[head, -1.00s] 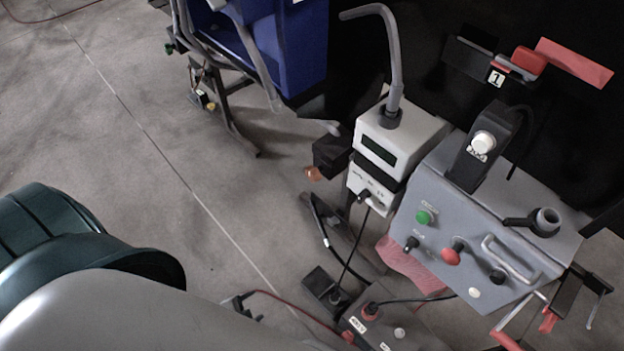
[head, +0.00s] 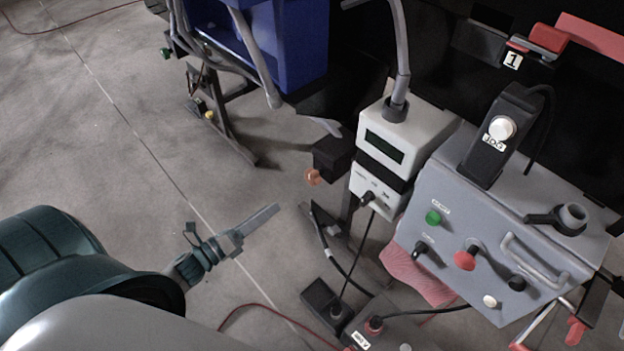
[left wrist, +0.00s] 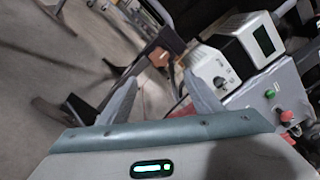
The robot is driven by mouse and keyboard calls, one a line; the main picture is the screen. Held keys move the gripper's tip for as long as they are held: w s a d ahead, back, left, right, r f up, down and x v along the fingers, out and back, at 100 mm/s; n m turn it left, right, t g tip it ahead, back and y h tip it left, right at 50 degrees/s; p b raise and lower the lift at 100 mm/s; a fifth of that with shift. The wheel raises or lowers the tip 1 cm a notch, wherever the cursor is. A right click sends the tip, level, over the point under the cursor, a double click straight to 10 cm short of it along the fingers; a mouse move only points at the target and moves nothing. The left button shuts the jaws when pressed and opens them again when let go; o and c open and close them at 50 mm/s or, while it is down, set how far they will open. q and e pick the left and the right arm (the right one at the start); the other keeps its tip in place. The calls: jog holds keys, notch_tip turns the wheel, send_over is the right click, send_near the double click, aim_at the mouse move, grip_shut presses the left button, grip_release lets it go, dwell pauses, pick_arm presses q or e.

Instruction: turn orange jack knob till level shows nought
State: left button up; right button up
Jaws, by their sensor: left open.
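The orange knob (head: 312,177) sits below a black block (head: 332,153) beside the conveyor stand. It also shows in the left wrist view (left wrist: 158,57), ahead of the fingertips. My left gripper (head: 265,217) is open and empty, below and to the left of the knob in the head view and apart from it. Its two fingers (left wrist: 160,80) stand spread in the left wrist view. A white box with a dark display (head: 384,148) stands right of the knob; no reading can be made out. I cannot make out a level. My right gripper is not in view.
A grey control box (head: 490,235) with a green button, a red knob and a handle stands at the right. A blue bin (head: 285,45) is at the back. Cables and a black pedal box (head: 328,300) lie on the floor. The floor at left is clear.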

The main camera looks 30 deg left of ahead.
pick_arm(q)
jog(key=p, duration=0.2)
send_near(310, 180)
jog(key=w, duration=0.1)
jog(key=x, duration=0.8)
jog(key=shift+w+d+f+p, duration=0.1)
jog(key=shift+w+d+p, duration=0.05)
jog(key=shift+p, duration=0.25)
jog(key=shift+w+d, duration=0.2)
jog(key=shift+w, duration=0.35)
jog(key=shift+w+d, duration=0.1)
jog(key=shift+w, duration=0.05)
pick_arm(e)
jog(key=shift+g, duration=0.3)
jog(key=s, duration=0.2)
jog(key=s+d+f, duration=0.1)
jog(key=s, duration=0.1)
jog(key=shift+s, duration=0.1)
pick_arm(q)
jog(key=shift+c, duration=0.7)
jog(key=c, duration=0.9)
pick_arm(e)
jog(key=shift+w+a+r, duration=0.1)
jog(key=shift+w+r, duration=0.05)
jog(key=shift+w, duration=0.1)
